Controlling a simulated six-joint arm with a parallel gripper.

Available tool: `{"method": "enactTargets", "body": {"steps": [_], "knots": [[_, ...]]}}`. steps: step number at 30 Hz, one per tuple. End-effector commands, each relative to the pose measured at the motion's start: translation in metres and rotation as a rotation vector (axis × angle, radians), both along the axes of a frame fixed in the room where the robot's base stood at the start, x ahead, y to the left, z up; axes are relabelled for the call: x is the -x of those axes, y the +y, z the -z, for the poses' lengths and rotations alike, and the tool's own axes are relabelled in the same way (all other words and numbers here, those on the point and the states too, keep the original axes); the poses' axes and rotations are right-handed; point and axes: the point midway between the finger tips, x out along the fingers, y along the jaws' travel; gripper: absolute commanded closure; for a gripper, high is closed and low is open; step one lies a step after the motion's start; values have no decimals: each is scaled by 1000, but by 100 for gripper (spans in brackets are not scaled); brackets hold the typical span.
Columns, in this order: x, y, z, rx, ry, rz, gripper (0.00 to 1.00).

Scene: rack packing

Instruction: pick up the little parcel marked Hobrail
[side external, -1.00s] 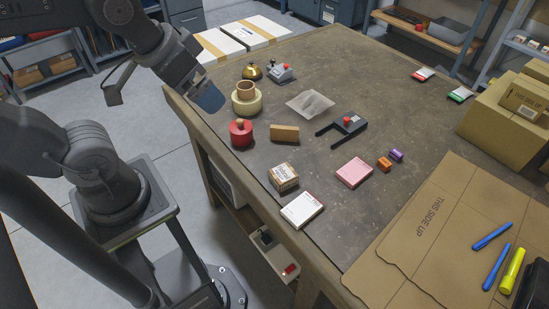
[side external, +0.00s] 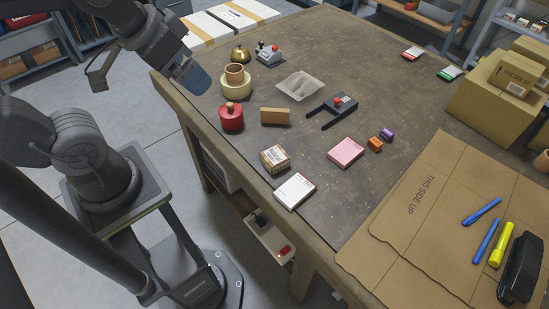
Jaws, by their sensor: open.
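A small brown cardboard parcel (side external: 275,159) with dark print and a pale label sits near the table's left front edge. Its print is too small to read, so I cannot confirm the name Hobrail. A white flat box (side external: 294,191) lies just in front of it, and a pink flat box (side external: 345,152) lies to its right; their markings are also unreadable. My gripper (side external: 196,79) is open, with its blue-grey end above the table's left edge. It is well up and left of the parcel, apart from it. The gap between its fingers does not show clearly.
A red weight-like object (side external: 231,117), a tan block (side external: 275,116), tape rolls (side external: 236,87) and a black fork-shaped tool (side external: 333,110) stand behind the parcel. Orange (side external: 375,144) and purple (side external: 386,134) pieces lie right. Flat cardboard (side external: 420,220) covers the front right. The table's middle right is clear.

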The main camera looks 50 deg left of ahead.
Motion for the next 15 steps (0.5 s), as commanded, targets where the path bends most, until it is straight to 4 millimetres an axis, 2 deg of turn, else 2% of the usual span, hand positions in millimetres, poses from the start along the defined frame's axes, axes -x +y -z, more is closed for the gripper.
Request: {"method": "enactTargets", "body": {"steps": [5, 8, 11, 15], "knots": [[-1, 0, 0, 4, 3, -7, 8], [-9, -1, 2, 32, 26, -55, 8], [-26, -4, 8, 91, 75, -169, 8], [-61, -11, 26, 191, 167, -409, 8]]}}
